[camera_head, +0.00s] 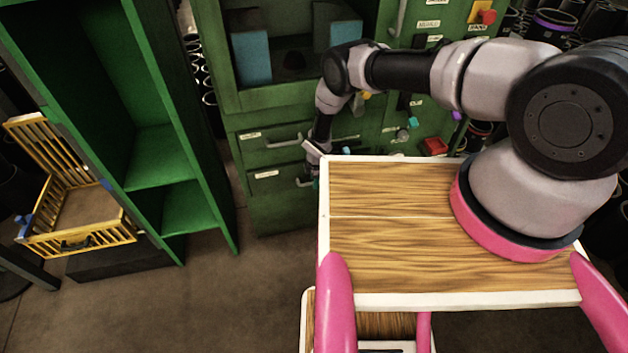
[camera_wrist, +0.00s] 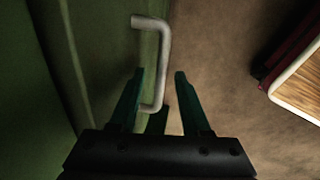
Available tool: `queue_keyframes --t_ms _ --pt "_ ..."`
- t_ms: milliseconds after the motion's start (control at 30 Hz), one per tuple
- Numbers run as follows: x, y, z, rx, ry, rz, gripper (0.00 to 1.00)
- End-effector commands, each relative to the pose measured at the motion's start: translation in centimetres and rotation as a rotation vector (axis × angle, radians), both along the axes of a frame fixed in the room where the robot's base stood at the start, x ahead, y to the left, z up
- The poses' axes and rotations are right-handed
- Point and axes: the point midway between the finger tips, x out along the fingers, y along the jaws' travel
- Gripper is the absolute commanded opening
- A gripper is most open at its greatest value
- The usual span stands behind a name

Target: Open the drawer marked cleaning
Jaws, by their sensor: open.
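The green cabinet has a lower drawer (camera_head: 272,205) with a white label (camera_head: 267,174) too small to read, so I cannot tell whether it says cleaning. Its grey bar handle (camera_head: 302,183) is partly hidden by my gripper (camera_head: 315,178). In the wrist view the handle (camera_wrist: 164,50) stands out from the green drawer front, and its lower part lies between the dark fingers of my gripper (camera_wrist: 160,75). The fingers are open, with a gap to the right of the bar. I cannot tell whether any finger touches it. The drawer looks closed.
Another drawer (camera_head: 262,142) with a handle is directly above. An open green shelf (camera_head: 165,155) and a yellow crate (camera_head: 85,240) stand left. My wood-topped base is close on the right. The floor (camera_head: 225,290) before the cabinet is clear.

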Motion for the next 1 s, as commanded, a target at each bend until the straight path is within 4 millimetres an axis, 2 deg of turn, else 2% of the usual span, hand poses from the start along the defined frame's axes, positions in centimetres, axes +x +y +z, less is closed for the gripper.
queue_keyframes --t_ms 67,100,167,200,233,1000 --pt "-0.01 0.00 0.01 0.000 0.000 0.000 0.47" --pt "-0.01 0.01 0.01 0.000 0.000 0.000 0.43" --pt "-0.03 0.00 0.02 0.000 0.000 0.000 0.20" --pt "-0.03 0.00 0.02 0.000 0.000 0.000 0.05" --pt "-0.03 0.00 0.02 0.000 0.000 0.000 0.00" --pt "-0.03 0.02 0.04 0.000 0.000 0.000 0.00"
